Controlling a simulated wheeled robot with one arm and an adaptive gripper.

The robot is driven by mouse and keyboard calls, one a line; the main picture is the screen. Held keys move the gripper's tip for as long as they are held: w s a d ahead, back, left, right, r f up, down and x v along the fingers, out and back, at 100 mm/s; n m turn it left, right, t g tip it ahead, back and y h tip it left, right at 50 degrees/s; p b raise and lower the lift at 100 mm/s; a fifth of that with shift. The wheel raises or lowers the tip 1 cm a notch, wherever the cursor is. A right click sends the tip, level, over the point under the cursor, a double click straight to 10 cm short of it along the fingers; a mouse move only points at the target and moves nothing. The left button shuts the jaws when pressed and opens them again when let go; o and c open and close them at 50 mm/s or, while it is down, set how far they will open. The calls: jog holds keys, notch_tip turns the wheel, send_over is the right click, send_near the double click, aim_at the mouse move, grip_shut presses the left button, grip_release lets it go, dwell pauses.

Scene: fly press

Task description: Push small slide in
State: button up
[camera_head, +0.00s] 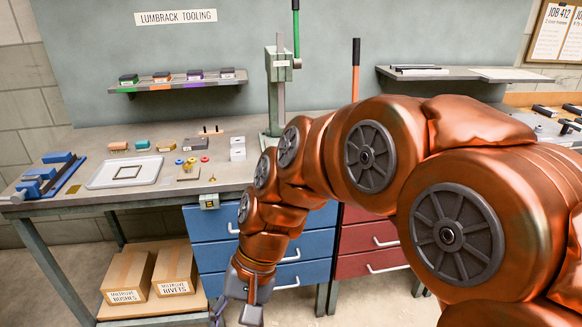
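No part is clearly marked as the small slide. A small pale grey-green block (209,201) sits at the front edge of the workbench, above the blue drawers; I cannot tell whether it is the slide or how far out it stands. My gripper (236,314) hangs low in front of the blue drawers (305,246), below and to the right of that block and apart from it. The gripper points down and its fingertips run to the bottom edge of the picture, so its opening is unclear. I see nothing held in it.
The bench carries a white tray (103,180), a blue vise (48,177), small blocks and a green press (278,75). Red drawers (372,236) stand right of the blue ones. Cartons (174,272) lie on the lower shelf. My arm hides the bench's right part.

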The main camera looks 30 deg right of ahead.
jog(key=w+d+r+m+t+y+b, duration=0.15)
jog(key=w+d+m+t+y, duration=0.35)
jog(key=w, duration=0.6)
jog(key=w+d+r+m+t+y+b, duration=0.1)
jog(key=w+d+m+t+b, duration=0.15)
jog(key=w+m, duration=0.65)
jog(key=w+d+m+t+h+b, duration=0.1)
jog(key=w+d+m+t, duration=0.25)
jog(key=d, duration=0.65)
jog(key=w+d+f+m+t+h+b, duration=0.1)
jog(key=w+d+m+t+h, duration=0.25)
jog(key=d, duration=0.75)
jog(key=w+d+m+t+b, duration=0.1)
jog(key=w+d+m+t, duration=0.3)
jog(key=d, duration=0.6)
jog(key=shift+m+g, duration=0.35)
jog(key=shift+m, duration=0.25)
jog(key=shift+d+x, duration=0.1)
jog(key=shift+x, duration=1.85)
jog(key=shift+d+x, duration=0.15)
jog(key=shift+x, duration=1.85)
jog(key=shift+w, duration=0.1)
grip_shut()
